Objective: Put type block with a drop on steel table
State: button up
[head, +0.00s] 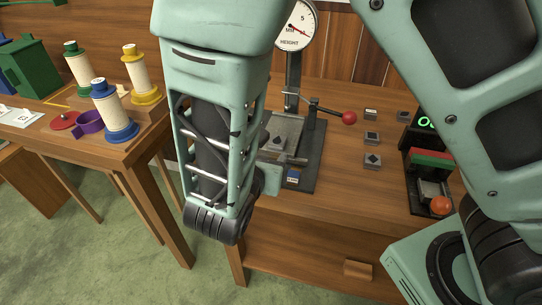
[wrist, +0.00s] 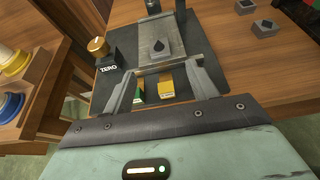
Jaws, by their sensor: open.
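The type block with a drop (wrist: 159,49) is a small grey block with a dark drop on its top. It sits upright on the steel table (wrist: 176,28), near its front edge. The steel table also shows in the head view (head: 287,126), with the block (head: 277,144) on it, partly hidden by my arm. My gripper (wrist: 163,68) is open and empty. Its two fingers stand apart in front of the block, one toward each side, and the block looks clear of them. In the head view my forearm hides most of the gripper.
A height dial (head: 297,25) and a red-knobbed lever (head: 348,118) stand at the steel table. Several other type blocks (head: 372,161) lie to the right. A brass knob (wrist: 98,46) is at the left.

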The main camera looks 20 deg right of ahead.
jog(key=s+d+r+m+g+y, duration=0.1)
jog(key=s+d+m+g, duration=0.2)
jog(key=s+m+g, duration=0.25)
jog(key=s+d+r+m+g, duration=0.2)
jog(key=s+d+m+g, duration=0.15)
jog(key=s+m, duration=0.25)
jog(key=s+a+r+m+g+y, duration=0.1)
jog(key=s+a+r+m+y, duration=0.3)
jog(key=m, duration=0.5)
jog(key=s+a+y, duration=0.2)
jog(key=y, duration=0.1)
jog(key=shift+s+a+g, duration=0.15)
jog(key=shift+a+g, duration=0.1)
jog(key=shift+g, duration=0.15)
